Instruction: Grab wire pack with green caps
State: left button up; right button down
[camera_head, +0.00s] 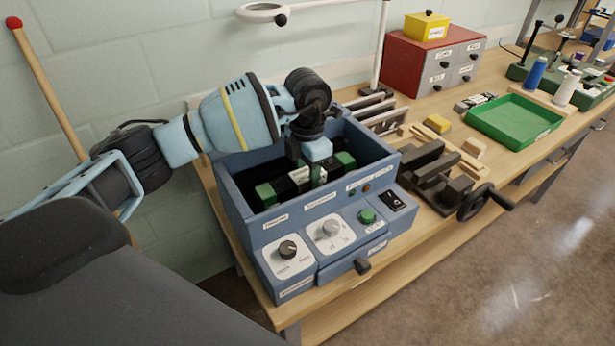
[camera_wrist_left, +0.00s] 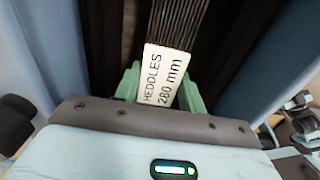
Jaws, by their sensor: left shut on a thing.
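The wire pack (camera_head: 299,178) is dark with a green cap at each end, and it is inside the open blue box (camera_head: 232,192). My left gripper (camera_head: 317,173) reaches down into the box from above and is shut on the middle of the pack. In the left wrist view, the pack's thin wires (camera_wrist_left: 178,22) run away from the gripper, and a white label reading "HEDDLES 280 mm" (camera_wrist_left: 163,76) sits between the green fingers (camera_wrist_left: 160,88). The caps are not visible there. Whether the pack touches the box floor cannot be told. My right gripper is not in view.
The box has knobs and switches on its front. Right of it are a dark vise with a crank (camera_head: 484,203), wooden strips and a green tray (camera_head: 513,121). A red-and-grey drawer cabinet (camera_head: 432,63) stands behind. A lamp post (camera_head: 380,50) rises behind the box.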

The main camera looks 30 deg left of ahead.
pick_arm(q)
jog(key=shift+r, duration=0.1)
notch_tip(320, 180, up, 10)
dwell(0.5)
jog(key=shift+d, duration=0.1)
